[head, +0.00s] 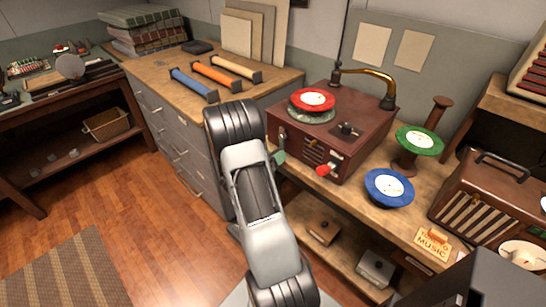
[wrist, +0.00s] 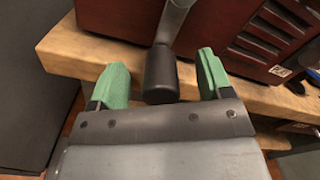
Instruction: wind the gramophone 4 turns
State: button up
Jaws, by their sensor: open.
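The gramophone (head: 345,150) is a dark red-brown wooden box with a brass tonearm (head: 370,75) and a red record (head: 312,100) on its turntable. Its side shows at the top of the wrist view (wrist: 115,15). The crank has a grey arm (wrist: 172,20) and a black handle (wrist: 160,75). My gripper (wrist: 160,64) is open, with one green finger on each side of the black handle and a gap to each. In the head view one green fingertip (head: 279,157) shows beside the box's left side; my arm hides the rest.
The gramophone stands on a wooden bench (head: 345,198). A green record (head: 419,140) on a spindle stand and a blue record (head: 389,187) are to its right. A red lever (head: 325,169) juts from its front. Grey drawers (head: 180,140) stand left of my arm.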

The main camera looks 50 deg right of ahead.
jog(key=shift+a, duration=0.15)
jog(key=a+p, duration=0.1)
jog(key=a, duration=0.7)
jog(key=shift+w+a, duration=0.35)
dwell(0.6)
